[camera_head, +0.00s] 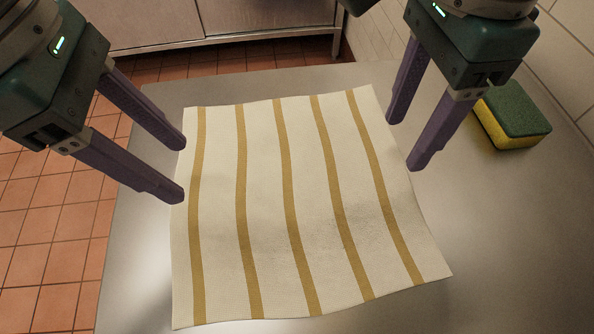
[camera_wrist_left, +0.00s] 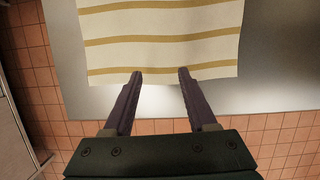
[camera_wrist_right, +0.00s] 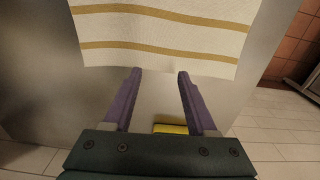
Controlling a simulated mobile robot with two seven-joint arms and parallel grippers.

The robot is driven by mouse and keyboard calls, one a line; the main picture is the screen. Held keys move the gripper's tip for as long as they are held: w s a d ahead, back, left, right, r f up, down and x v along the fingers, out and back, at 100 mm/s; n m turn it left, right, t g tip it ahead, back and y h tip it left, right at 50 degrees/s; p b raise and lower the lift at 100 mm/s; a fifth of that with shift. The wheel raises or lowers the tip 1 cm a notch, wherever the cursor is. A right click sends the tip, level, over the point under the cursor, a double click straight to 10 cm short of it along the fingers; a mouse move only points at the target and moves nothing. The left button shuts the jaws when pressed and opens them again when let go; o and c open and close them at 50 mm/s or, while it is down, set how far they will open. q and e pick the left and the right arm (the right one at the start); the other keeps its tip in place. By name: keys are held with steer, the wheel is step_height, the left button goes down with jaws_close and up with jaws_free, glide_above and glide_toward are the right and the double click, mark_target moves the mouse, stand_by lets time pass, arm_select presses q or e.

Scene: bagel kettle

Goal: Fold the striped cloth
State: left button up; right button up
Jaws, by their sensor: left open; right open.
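The striped cloth (camera_head: 265,210) is cream with several mustard stripes. It lies spread out on the metal table, slightly wavy along its near edge. My left gripper (camera_head: 183,170) is open and empty at the cloth's left edge, its fingertips over or just beside that edge. In the left wrist view the cloth (camera_wrist_left: 160,55) lies just ahead of the fingertips (camera_wrist_left: 160,76). My right gripper (camera_head: 400,144) is open and empty by the cloth's upper right edge. In the right wrist view the cloth (camera_wrist_right: 165,50) lies just ahead of the fingertips (camera_wrist_right: 159,74). Whether either touches the cloth I cannot tell.
A green and yellow sponge (camera_head: 512,115) lies on the table right of my right gripper. A tiled wall (camera_head: 560,50) stands at the right.

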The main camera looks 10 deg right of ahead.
mark_target(198, 194)
arm_select(q)
steer(key=shift+f, duration=2.2)
arm_select(e)
steer(key=shift+f, duration=2.2)
arm_select(q)
steer(key=shift+f, duration=0.2)
arm_select(e)
steer(key=shift+f, duration=0.2)
arm_select(q)
jaws_close()
arm_select(e)
steer(key=shift+w, duration=0.1)
jaws_close()
arm_select(q)
steer(key=shift+r, duration=0.1)
arm_select(e)
steer(key=shift+r, duration=0.15)
